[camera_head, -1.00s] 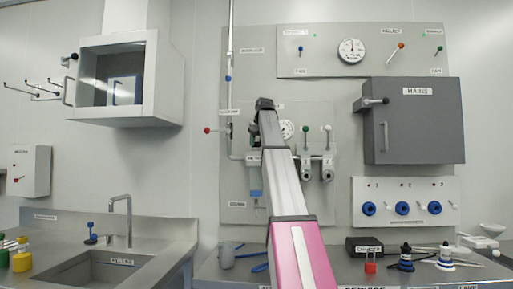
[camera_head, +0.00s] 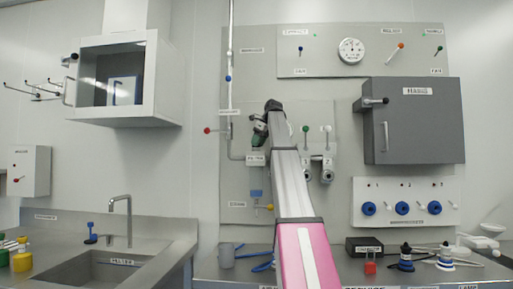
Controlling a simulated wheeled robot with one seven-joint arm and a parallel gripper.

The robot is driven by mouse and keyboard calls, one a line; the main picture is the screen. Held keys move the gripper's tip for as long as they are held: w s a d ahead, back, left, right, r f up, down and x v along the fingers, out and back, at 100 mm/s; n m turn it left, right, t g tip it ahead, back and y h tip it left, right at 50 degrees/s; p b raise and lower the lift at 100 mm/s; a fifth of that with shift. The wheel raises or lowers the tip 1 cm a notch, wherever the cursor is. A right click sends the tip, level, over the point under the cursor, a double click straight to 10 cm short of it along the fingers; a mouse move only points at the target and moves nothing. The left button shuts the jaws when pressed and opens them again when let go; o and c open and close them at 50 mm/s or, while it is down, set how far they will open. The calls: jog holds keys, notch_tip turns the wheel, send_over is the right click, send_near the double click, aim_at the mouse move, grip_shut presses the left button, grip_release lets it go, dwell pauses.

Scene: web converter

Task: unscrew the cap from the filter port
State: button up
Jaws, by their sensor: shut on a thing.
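My gripper (camera_head: 259,136) is at the far end of my raised arm, in front of the wall panel. It is small and partly hidden by my own wrist. It is shut on a small dark green piece, apparently the cap, just above a labelled grey block (camera_head: 256,158) that looks like the filter port. Whether the cap still touches the port cannot be told. A blue piece (camera_head: 256,193) shows lower on the panel, with a yellow-tipped handle (camera_head: 268,207) beside it.
A red-tipped lever (camera_head: 208,130) sticks out left of the vertical pipe (camera_head: 229,100). Two grey valves (camera_head: 327,170) hang right of my arm. A grey cabinet (camera_head: 415,120) juts out further right. The counter below holds a grey mug (camera_head: 227,255) and several small items.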

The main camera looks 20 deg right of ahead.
jog(key=o, duration=1)
jog(key=shift+m+t+h, duration=0.3)
jog(key=shift+m+h, duration=0.1)
jog(key=shift+m, duration=0.6)
jog(key=shift+s+a, duration=0.1)
jog(key=shift+m, duration=0.5)
jog(key=shift+m+h, duration=0.4)
jog(key=shift+m, duration=0.1)
jog(key=shift+a, duration=0.1)
jog(key=shift+m+t+h, duration=0.3)
jog(key=shift+m+h, duration=0.2)
jog(key=shift+m, duration=0.5)
